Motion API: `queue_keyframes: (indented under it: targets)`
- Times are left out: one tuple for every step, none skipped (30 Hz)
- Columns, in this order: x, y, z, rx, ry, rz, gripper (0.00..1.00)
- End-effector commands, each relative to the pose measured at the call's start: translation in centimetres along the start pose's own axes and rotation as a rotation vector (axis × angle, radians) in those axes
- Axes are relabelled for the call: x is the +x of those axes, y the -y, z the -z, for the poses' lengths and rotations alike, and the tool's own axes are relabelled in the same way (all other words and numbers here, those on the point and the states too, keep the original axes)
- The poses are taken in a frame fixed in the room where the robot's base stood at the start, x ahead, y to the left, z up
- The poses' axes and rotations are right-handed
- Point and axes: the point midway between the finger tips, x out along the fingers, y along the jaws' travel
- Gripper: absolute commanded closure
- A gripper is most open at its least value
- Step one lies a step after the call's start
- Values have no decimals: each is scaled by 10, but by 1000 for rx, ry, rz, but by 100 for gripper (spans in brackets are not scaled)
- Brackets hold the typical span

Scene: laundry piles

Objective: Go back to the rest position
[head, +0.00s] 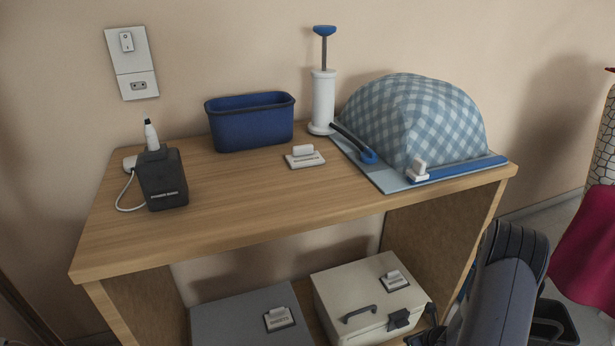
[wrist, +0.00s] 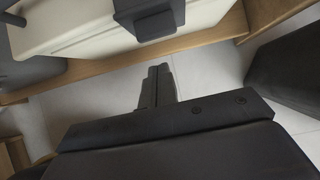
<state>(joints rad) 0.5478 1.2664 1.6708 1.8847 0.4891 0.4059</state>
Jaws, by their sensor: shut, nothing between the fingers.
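My gripper (wrist: 157,88) shows in the wrist view with its two dark fingers together and nothing between them. It is over the pale floor, in front of the lower shelf. In the head view part of my arm shows at the lower right, beside the right side of the wooden table (head: 170,248). The fingertips cannot be made out in the head view.
The tabletop holds a dark charger box (head: 162,180), a blue bin (head: 252,128), a white pump (head: 323,100) and a checked cloth-covered dome (head: 415,120). Below are a cream box (head: 345,290) and a grey box (head: 235,315). Magenta cloth (head: 590,250) is at right.

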Motion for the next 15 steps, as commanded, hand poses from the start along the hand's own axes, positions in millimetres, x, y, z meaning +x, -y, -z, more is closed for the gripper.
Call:
queue_keyframes:
  targets:
    - [7, 0, 6, 3, 21, 2, 100]
    - [8, 0, 6, 1, 34, 3, 100]
    - [9, 1, 8, 1, 49, 6, 100]
    - [10, 2, 9, 1, 60, 8, 100]
    - [11, 2, 9, 0, 69, 11, 100]
    - [12, 2, 10, -1, 81, 14, 100]
    - [12, 3, 10, -2, 89, 17, 100]
    - [12, 3, 10, -2, 95, 19, 100]
    - [13, 4, 11, -5, 103, 21, 100]
    - [13, 4, 11, -5, 108, 23, 100]
    - [13, 4, 11, -4, 112, 25, 100]
    - [13, 5, 11, -5, 115, 27, 100]
    - [13, 5, 11, -5, 116, 28, 100]
    - [13, 5, 11, -6, 118, 28, 100]
    - [13, 5, 11, -7, 118, 29, 100]
